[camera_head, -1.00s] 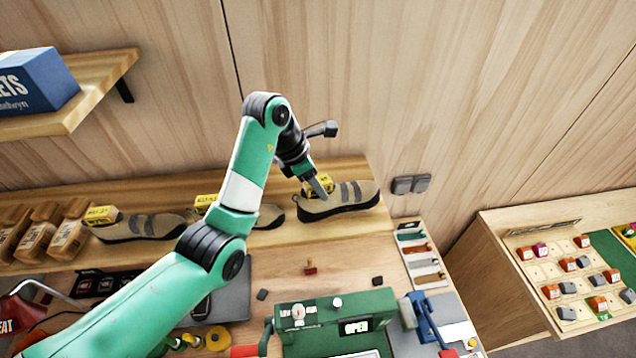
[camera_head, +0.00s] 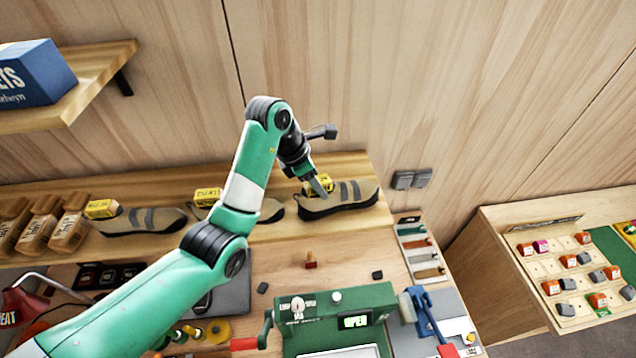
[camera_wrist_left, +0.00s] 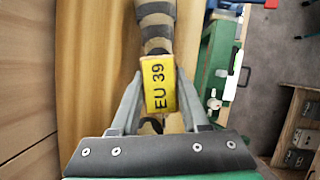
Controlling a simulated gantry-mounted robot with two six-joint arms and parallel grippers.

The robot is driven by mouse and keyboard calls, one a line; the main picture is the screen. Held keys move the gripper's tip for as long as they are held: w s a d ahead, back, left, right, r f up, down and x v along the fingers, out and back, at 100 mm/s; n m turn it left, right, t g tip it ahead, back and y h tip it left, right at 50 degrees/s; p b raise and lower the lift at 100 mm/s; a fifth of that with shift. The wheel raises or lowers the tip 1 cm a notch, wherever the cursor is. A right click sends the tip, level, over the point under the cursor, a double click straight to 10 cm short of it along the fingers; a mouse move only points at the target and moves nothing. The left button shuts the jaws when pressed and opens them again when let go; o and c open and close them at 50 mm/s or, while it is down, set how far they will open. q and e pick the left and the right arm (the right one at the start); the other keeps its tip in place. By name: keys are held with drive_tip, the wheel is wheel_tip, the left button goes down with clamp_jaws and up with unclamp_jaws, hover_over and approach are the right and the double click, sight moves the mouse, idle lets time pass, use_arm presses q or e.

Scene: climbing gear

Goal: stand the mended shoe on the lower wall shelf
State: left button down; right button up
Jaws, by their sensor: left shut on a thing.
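The shoe (camera_head: 345,198), tan with dark grey straps, is upright at the right end of the lower wall shelf (camera_head: 285,228), toe to the right. Its sole appears to rest on the board, though I cannot be sure of full contact. A yellow tag (camera_head: 318,186) is at its heel; in the left wrist view the tag (camera_wrist_left: 159,84) reads EU 39. My left gripper (camera_head: 323,187) reaches down at the heel, shut on the shoe there. In the left wrist view its fingers (camera_wrist_left: 158,100) flank the tag. My right gripper is not in view.
A blue box (camera_head: 35,73) is on the upper shelf (camera_head: 95,80). Below are a green machine (camera_head: 335,318) and a tool tray (camera_head: 420,250).

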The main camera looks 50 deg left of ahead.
use_arm(q)
drive_tip(key=shift+f, duration=0.25)
idle(0.4)
drive_tip(key=shift+c, duration=1.6)
unclamp_jaws()
drive_tip(key=shift+f, duration=0.1)
